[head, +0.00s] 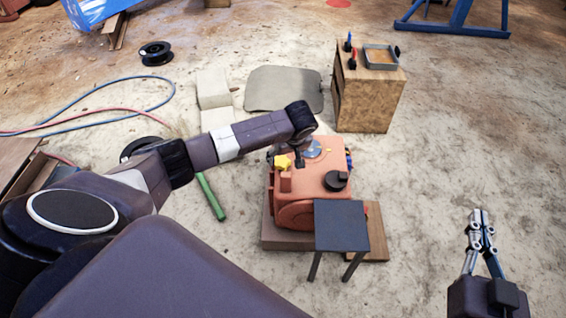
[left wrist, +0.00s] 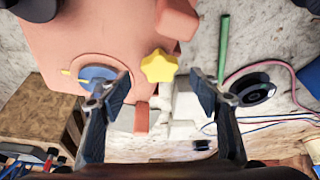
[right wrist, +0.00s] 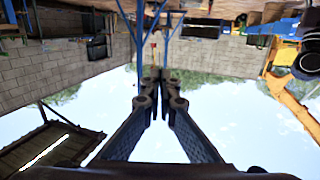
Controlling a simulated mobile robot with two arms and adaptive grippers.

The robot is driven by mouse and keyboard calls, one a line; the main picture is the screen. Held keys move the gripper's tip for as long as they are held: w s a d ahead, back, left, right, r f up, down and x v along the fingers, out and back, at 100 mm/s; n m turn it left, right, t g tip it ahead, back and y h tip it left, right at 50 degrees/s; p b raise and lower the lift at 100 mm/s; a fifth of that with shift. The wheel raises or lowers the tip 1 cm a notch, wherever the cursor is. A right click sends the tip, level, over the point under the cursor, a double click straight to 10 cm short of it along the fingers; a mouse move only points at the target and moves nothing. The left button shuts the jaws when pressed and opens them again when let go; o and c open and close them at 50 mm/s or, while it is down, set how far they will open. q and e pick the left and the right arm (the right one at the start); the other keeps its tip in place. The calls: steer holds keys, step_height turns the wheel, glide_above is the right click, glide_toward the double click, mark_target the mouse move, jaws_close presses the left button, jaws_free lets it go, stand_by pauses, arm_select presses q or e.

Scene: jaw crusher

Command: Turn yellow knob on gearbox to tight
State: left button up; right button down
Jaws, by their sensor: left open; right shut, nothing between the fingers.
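The orange gearbox (head: 312,187) stands on a low base in the middle of the head view. The star-shaped yellow knob (head: 283,162) is on its left side. In the left wrist view the knob (left wrist: 159,66) shows between and beyond the spread fingertips of my left gripper (left wrist: 160,80), at the edge of the gearbox (left wrist: 85,35). My left gripper is open and empty; whether a finger touches the knob cannot be told. In the head view it is largely hidden under its wrist. My right gripper (head: 480,213) is shut and empty, off to the right of the gearbox.
A dark square-topped stand (head: 341,226) is in front of the gearbox. A wooden cabinet (head: 367,95) with a tray (head: 380,58) stands behind it. A green bar (head: 211,197) and hoses (head: 90,118) lie on the left. The floor on the right is mostly clear.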

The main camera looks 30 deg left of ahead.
mark_target(282, 162)
arm_select(q)
steer(key=b+x, duration=0.2)
steer(key=x, duration=0.2)
steer(key=shift+f, duration=0.2)
steer(key=shift+w+a+f, duration=0.1)
steer(key=shift+a+f, duration=0.05)
arm_select(e)
step_height(282, 162, up, 12)
steer(key=s+t+y, duration=0.2)
steer(key=t, duration=0.3)
steer(key=shift+a+f+t, duration=0.2)
steer(key=shift+a+t, duration=0.2)
steer(key=shift+a, duration=0.05)
arm_select(q)
steer(key=shift+c, duration=0.4)
